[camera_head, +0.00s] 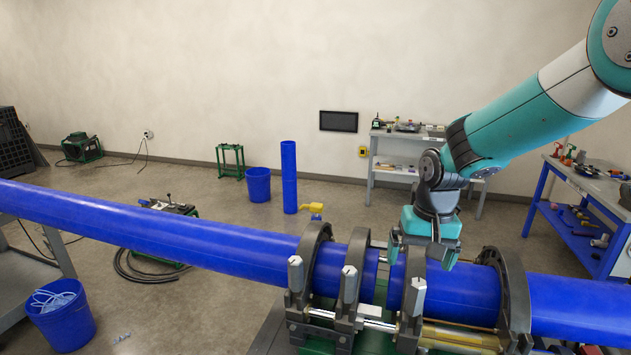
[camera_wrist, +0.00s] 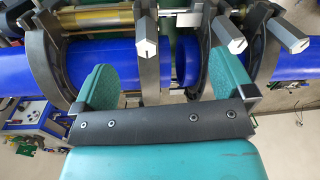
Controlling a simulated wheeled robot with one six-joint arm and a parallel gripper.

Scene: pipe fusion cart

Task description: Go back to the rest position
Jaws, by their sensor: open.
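My gripper (camera_head: 424,262) is above the right-hand blue pipe (camera_head: 455,287), between two dark clamp rings of the fusion machine. In the wrist view its teal fingers (camera_wrist: 163,68) are spread wide apart with nothing held between them. The pipe (camera_wrist: 115,65) passes behind the fingers there; I cannot tell whether they touch it. The left-hand blue pipe (camera_head: 180,232) runs from the left edge into the clamps. A narrow gap shows between the two pipe ends.
Upright clamp posts (camera_head: 348,290) stand in front of the pipes, close to my gripper. A blue workbench (camera_head: 570,235) with tools stands at right and a shelf (camera_head: 388,170) at the back wall. The space above the left-hand pipe is clear.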

